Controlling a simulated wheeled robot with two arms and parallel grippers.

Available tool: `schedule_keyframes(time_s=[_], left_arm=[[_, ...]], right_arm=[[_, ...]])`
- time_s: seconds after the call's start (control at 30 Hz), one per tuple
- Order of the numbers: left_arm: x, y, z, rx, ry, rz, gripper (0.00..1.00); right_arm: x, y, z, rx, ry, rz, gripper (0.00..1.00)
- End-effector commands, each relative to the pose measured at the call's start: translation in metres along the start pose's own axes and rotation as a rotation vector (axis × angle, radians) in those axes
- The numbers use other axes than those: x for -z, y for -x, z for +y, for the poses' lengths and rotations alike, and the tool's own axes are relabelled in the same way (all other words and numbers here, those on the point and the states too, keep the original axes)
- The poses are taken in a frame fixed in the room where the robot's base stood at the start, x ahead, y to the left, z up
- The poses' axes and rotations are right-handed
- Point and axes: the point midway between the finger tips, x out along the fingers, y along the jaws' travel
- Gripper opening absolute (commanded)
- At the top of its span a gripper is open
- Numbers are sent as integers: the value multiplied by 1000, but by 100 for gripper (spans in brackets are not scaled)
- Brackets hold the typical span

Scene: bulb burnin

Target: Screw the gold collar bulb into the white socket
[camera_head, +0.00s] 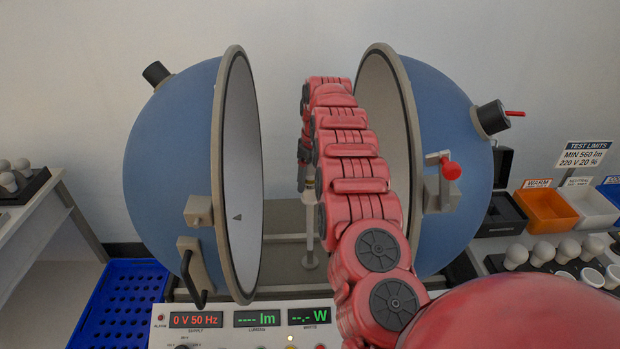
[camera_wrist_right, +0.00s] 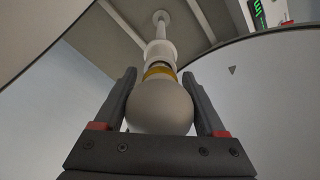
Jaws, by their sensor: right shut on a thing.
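In the right wrist view, my right gripper (camera_wrist_right: 160,76) is shut on the bulb, its two dark fingers on either side of the white globe (camera_wrist_right: 160,108). The bulb has a gold collar (camera_wrist_right: 159,72). A short metallic band shows between the collar and the white socket (camera_wrist_right: 158,50), and the bulb lines up with the socket's mouth. How deep the base sits cannot be told. In the head view, the socket's post (camera_head: 309,236) stands between the sphere halves. My red right arm hides most of the gripper and the bulb there. My left gripper is not in view.
The open blue sphere's left half (camera_head: 170,150) and right half (camera_head: 445,120) flank the arm closely. A control panel (camera_head: 250,335) lies in front. A blue crate (camera_head: 115,305) is at left. Loose bulbs (camera_head: 543,252) and an orange bin (camera_head: 545,212) are at right.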

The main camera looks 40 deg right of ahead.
Motion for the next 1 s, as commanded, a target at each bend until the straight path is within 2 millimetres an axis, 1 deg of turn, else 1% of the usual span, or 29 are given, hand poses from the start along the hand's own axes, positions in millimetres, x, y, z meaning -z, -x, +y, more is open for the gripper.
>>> schedule_keyframes(time_s=[0.03, 0.1, 0.13, 0.27, 0.37, 0.43, 0.5, 0.57, 0.67, 0.8, 0.9, 1.0], left_arm=[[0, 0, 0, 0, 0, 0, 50], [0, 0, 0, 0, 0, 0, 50], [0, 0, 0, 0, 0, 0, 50], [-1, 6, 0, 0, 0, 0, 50], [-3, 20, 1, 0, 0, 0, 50], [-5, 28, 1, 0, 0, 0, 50], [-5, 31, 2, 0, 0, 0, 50], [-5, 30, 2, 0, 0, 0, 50], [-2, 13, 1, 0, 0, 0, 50], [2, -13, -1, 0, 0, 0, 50], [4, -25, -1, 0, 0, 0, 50], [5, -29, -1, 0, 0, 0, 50]], right_arm=[[0, 0, 0, 0, 0, 0, 34], [0, 0, 0, 0, 0, 0, 22], [0, 0, 0, 0, 0, 0, 17], [0, -3, 0, -6, -49, 0, 17], [3, -6, -3, -26, -205, 5, 17], [2, -5, 0, -45, -347, 7, 17], [2, -4, 0, -63, -482, 7, 17], [1, -3, 0, -75, -598, 3, 17], [2, 5, 0, -100, -789, 2, 17], [1, 9, 0, -129, -1043, -2, 17], [0, 6, 0, -146, -1187, -4, 17], [0, 3, 0, -155, -1270, -3, 17]])
